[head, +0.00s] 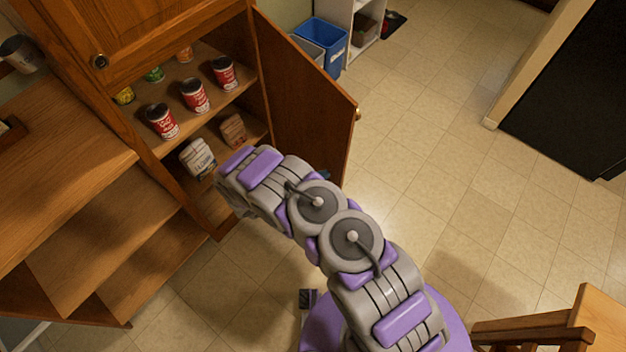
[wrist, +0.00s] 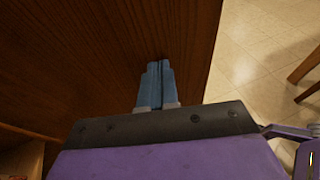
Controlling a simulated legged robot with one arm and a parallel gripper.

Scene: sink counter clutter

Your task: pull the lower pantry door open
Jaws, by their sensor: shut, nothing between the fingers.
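The lower pantry door (head: 308,100) is brown wood and stands swung wide open to the right of the cabinet in the head view. Its small round knob (head: 357,114) is on the far edge. In the wrist view the wooden door face (wrist: 95,60) fills the left and middle. My gripper (wrist: 157,65) has its two blue fingers together, with nothing between them, in front of the wood. I cannot tell whether the fingertips touch it. In the head view my arm hides most of the gripper and the lower part of the door.
Cans (head: 195,95) and white and brown packages (head: 198,158) stand on the pantry shelves. The upper door (head: 130,40) is shut. Open wooden shelves (head: 70,190) are at left. A blue bin (head: 325,42) stands behind the door. Tiled floor (head: 440,130) is clear to the right.

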